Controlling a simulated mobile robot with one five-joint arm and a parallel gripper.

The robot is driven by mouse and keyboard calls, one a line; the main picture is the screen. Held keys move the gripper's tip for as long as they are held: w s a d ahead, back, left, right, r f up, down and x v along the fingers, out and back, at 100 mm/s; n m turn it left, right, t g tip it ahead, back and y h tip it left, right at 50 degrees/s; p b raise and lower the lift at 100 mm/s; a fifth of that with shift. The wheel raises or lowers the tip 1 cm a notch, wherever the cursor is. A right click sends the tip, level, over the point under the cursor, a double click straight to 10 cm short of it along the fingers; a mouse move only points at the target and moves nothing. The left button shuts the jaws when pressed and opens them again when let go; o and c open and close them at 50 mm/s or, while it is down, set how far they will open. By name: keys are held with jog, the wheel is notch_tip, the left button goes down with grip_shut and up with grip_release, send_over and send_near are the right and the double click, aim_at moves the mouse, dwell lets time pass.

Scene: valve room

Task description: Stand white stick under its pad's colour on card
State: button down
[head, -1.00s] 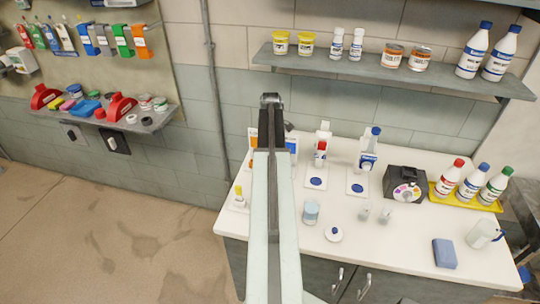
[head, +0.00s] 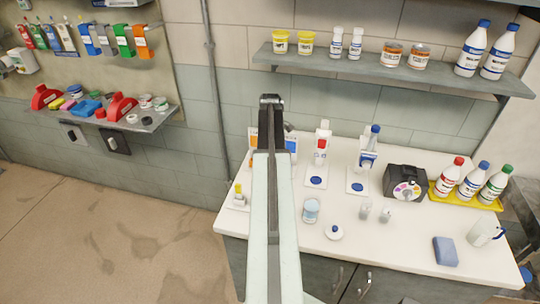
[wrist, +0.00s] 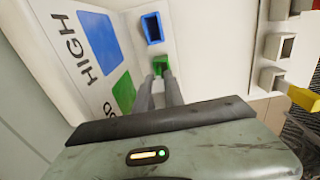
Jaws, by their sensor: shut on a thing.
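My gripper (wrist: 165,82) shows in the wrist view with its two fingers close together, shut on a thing. I take this as the white stick, which is almost wholly hidden between the fingers. The fingertips are at a green-rimmed slot (wrist: 160,64). I cannot tell how deep the stick sits in it. A blue-rimmed slot (wrist: 152,27) is just beyond. The card (wrist: 60,62) carries the word HIGH, a blue patch (wrist: 98,36) and a green patch (wrist: 123,92). In the head view my arm covers most of the card (head: 291,145) and hides the gripper.
A pale holder with square sockets (wrist: 272,77) and a yellow piece (wrist: 305,98) stands at the wrist view's right. On the bench are a clear cup (head: 311,211), a small blue-topped pot (head: 334,232), a blue sponge (head: 445,252) and a yellow bottle tray (head: 468,196).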

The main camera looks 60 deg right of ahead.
jog(key=shift+s+a+f+b, duration=0.35)
jog(key=shift+s+a+f, duration=0.15)
jog(key=shift+a+f, duration=0.3)
jog(key=shift+s+a+f+b, duration=0.1)
jog(key=shift+s+a+b, duration=0.05)
jog(key=shift+a+b, duration=0.25)
jog(key=shift+s+a+f, duration=0.1)
jog(key=shift+a, duration=0.05)
jog(key=shift+w+d+r+p, duration=0.15)
jog(key=shift+d+r+p, duration=0.15)
jog(key=shift+r+p, duration=0.45)
jog(key=shift+w+d+r+p, duration=0.15)
jog(key=shift+d+r+p, duration=0.2)
jog(key=shift+p, duration=0.6)
jog(key=shift+r, duration=0.2)
jog(key=shift+w+d+r+p, duration=0.1)
jog(key=shift+w+r+p, duration=0.1)
jog(key=shift+r+p, duration=0.45)
jog(key=shift+w+d+r+p, duration=0.1)
jog(key=shift+w+r+p, duration=0.05)
jog(key=shift+r+p, duration=0.45)
jog(key=shift+f, duration=0.2)
jog(key=shift+d+f+b, duration=0.2)
jog(key=shift+f+b, duration=0.3)
jog(key=shift+b, duration=0.05)
jog(key=shift+d+f+b, duration=0.15)
jog(key=shift+f+b, duration=0.3)
jog(key=shift+b, duration=0.05)
